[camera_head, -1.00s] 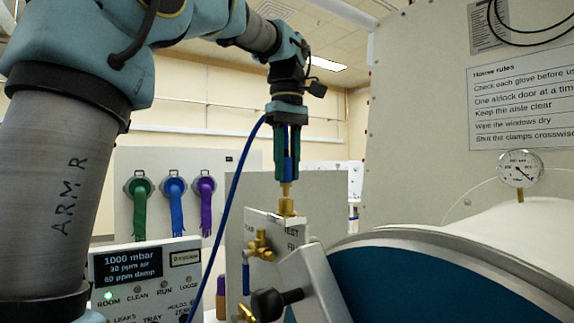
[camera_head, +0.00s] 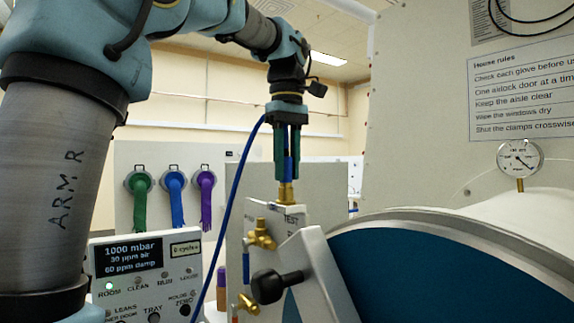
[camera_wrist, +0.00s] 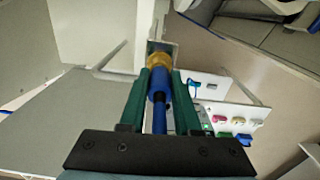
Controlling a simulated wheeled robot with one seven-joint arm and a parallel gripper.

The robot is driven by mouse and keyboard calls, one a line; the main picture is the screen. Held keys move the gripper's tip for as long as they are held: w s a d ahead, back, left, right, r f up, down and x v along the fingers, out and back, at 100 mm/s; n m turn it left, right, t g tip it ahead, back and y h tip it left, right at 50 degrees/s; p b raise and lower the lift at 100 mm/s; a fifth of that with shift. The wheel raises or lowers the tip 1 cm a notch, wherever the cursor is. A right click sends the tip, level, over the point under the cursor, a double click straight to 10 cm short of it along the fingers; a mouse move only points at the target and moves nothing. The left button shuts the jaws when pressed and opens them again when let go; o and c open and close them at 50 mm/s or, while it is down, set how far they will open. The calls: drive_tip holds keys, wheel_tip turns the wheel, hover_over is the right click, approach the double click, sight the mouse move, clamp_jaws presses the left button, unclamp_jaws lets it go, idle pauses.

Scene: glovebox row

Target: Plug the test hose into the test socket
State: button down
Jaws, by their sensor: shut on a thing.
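My gripper (camera_head: 287,172) points straight down and is shut on the blue end of the test hose (camera_head: 288,165). The hose loops up from the jaws and runs down to the left. Below the fingertips, brass (camera_head: 286,192) stands on top of a white block marked TEST. The hose tip and the brass test socket meet there with no gap that I can see; how deep the tip sits is hidden. In the wrist view, the blue hose end (camera_wrist: 159,85) lies between the green fingers, in line with the brass socket (camera_wrist: 159,60).
Brass valves (camera_head: 262,235) and a black-knobbed clamp (camera_head: 270,286) sit just below the socket. A control panel (camera_head: 148,275) stands at the lower left. The curved blue-and-white glovebox drum (camera_head: 430,275) fills the right. Gloves (camera_head: 172,200) hang behind.

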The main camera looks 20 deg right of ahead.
drive_tip(key=c, duration=0.5)
unclamp_jaws()
drive_tip(key=shift+f, duration=0.1)
drive_tip(key=shift+c, duration=0.2)
wheel_tip(320, 180, up, 11)
drive_tip(key=shift+f+p, duration=0.1)
drive_tip(key=shift+p, duration=0.3)
drive_tip(key=shift+s, duration=0.15)
